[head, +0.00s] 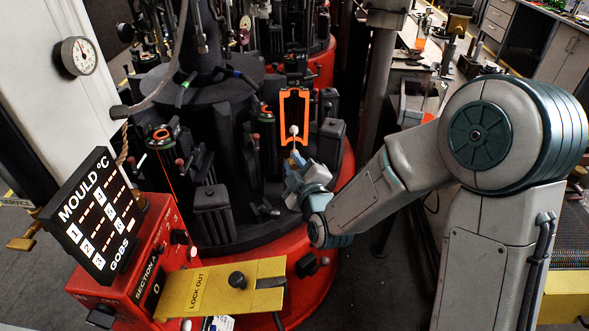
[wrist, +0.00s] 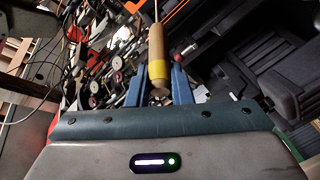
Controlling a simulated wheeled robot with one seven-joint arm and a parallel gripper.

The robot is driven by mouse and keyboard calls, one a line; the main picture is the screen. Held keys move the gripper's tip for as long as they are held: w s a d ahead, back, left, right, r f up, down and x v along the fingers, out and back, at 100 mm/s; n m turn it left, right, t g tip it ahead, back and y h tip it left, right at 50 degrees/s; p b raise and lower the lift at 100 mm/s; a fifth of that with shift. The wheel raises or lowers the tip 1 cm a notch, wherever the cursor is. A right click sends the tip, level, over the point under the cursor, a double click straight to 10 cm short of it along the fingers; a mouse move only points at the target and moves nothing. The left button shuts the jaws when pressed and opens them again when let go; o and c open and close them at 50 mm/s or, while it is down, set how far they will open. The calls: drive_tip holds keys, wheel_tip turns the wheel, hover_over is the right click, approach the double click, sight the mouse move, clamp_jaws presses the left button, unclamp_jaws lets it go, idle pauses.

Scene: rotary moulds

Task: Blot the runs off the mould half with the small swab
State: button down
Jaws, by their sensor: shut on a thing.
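The small swab has a white tip (head: 294,130), which shows in the head view over the lower part of the orange-edged mould half (head: 304,97). I cannot tell if the tip touches the mould face. My gripper (head: 297,170) is below the mould half, its blue fingers shut on the swab's handle. The runs are too small to make out.
The moulds stand on a dark round table with a red base (head: 345,185). Dark blocks (head: 331,138) stand close to the right of the mould half. A yellow lock-out plate (head: 225,290) and a red control box (head: 150,265) are in front. A cluttered bench (head: 425,60) is behind right.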

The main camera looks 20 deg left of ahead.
sight(295, 150)
drive_tip(key=shift+w+a+r+p, duration=0.1)
drive_tip(key=shift+w+a+p, duration=0.15)
drive_tip(key=shift+w+p, duration=0.45)
drive_tip(key=shift+w+a+f+p, duration=0.1)
drive_tip(key=shift+w+a+p, duration=0.2)
drive_tip(key=shift+w, duration=0.65)
drive_tip(key=shift+w+a+r+p, duration=0.1)
drive_tip(key=shift+w+a+p, duration=0.1)
drive_tip(key=shift+w+p, duration=0.5)
drive_tip(key=shift+w+a, duration=0.2)
drive_tip(key=shift+w, duration=0.4)
drive_tip(key=shift+w+a+b, duration=0.15)
drive_tip(key=shift+w+b, duration=0.1)
drive_tip(key=shift+w, duration=0.25)
drive_tip(key=shift+w+a+b, duration=0.15)
drive_tip(key=shift+w+b, duration=0.05)
drive_tip(key=shift+w, duration=0.3)
